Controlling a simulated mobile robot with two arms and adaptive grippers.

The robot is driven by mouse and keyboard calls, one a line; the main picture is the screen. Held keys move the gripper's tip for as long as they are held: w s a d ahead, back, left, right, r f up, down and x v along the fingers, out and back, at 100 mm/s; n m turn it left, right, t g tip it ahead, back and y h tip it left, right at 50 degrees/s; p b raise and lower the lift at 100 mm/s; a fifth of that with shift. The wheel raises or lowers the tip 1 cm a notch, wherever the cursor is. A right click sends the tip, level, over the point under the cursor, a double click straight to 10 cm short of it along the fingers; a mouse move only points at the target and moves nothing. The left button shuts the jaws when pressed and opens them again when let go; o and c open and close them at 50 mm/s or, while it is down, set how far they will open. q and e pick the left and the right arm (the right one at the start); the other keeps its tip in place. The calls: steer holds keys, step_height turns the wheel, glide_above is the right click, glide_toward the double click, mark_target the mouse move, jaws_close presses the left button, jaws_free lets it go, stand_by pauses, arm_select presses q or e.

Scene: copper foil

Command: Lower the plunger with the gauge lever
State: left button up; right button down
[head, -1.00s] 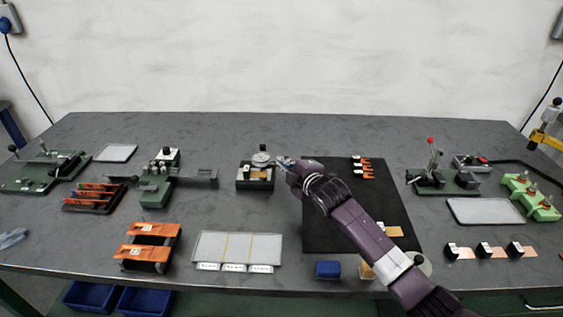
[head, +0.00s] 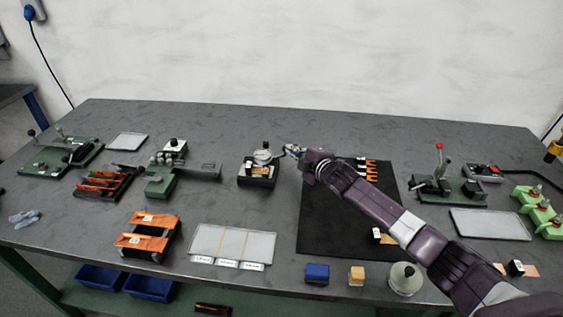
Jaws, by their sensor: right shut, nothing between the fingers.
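The thickness gauge (head: 257,173) stands mid-table, a dark block base with a round silver dial (head: 262,156) and a small black knob on top. A copper-coloured piece (head: 261,169) shows at the front of its base. The gauge lever and the plunger are too small to make out. My right gripper (head: 287,149) is just right of the dial, at about its height. Its fingers are shut with nothing between them. Whether it touches the gauge or lever I cannot tell. My left gripper is not in view.
A black mat (head: 315,225) lies under my right arm, with copper pieces on it. A green fixture (head: 165,180) stands left of the gauge. A white three-part tray (head: 232,243) lies in front. A blue block (head: 317,273) sits at the front edge. The table behind the gauge is clear.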

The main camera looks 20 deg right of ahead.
steer(key=shift+w+d, duration=0.3)
steer(key=shift+w, duration=0.1)
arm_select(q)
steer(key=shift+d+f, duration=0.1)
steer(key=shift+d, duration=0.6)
arm_select(e)
steer(key=shift+w, duration=0.35)
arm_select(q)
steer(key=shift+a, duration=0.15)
